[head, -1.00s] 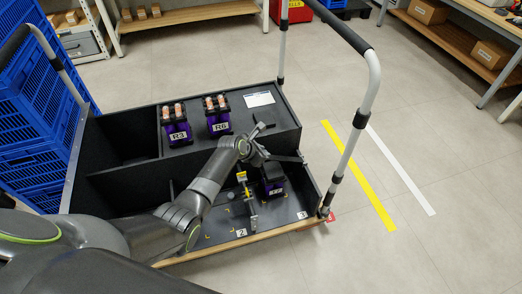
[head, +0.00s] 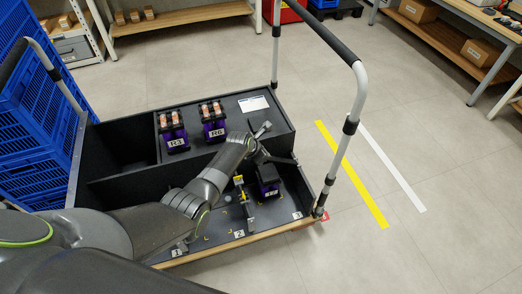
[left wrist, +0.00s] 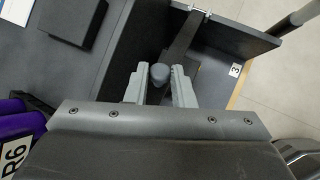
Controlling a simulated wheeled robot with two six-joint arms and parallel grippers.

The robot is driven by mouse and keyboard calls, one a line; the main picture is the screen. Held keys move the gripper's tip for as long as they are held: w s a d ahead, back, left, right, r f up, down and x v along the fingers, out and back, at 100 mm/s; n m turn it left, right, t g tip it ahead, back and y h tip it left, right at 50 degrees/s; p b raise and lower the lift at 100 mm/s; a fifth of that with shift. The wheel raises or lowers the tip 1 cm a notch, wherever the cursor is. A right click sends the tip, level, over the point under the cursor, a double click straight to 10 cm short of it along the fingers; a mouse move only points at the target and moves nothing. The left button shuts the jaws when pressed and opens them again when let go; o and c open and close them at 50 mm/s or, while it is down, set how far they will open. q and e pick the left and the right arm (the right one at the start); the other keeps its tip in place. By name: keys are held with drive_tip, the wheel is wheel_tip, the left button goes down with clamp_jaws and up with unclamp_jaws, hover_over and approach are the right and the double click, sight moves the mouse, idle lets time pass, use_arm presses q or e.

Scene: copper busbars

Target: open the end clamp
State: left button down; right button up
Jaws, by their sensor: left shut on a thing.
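The end clamp appears to be a dark bar (head: 284,159) with a grey knob (left wrist: 159,73), reaching to the cart's right wall. In the left wrist view the bar (left wrist: 183,45) runs up from the knob to a silver pin at the wall top. My left gripper (left wrist: 160,85) is shut on the knob, one grey finger on each side of it. In the head view my left gripper (head: 264,153) is over the right part of the cart, and my wrist hides much of the hold. My right gripper is not in view.
A purple-black unit (head: 267,176) stands near the bar, beside an upright fitting with a yellow tag (head: 238,180). Units R3 (head: 174,140) and R6 (head: 214,130) stand on the rear shelf. The cart's right handle (head: 354,110) rises nearby. Blue crates (head: 35,130) stand at left.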

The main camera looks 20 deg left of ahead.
use_arm(q)
drive_tip(key=shift+w+d+r, duration=0.1)
drive_tip(key=shift+w+r, duration=0.05)
drive_tip(key=shift+r, duration=0.05)
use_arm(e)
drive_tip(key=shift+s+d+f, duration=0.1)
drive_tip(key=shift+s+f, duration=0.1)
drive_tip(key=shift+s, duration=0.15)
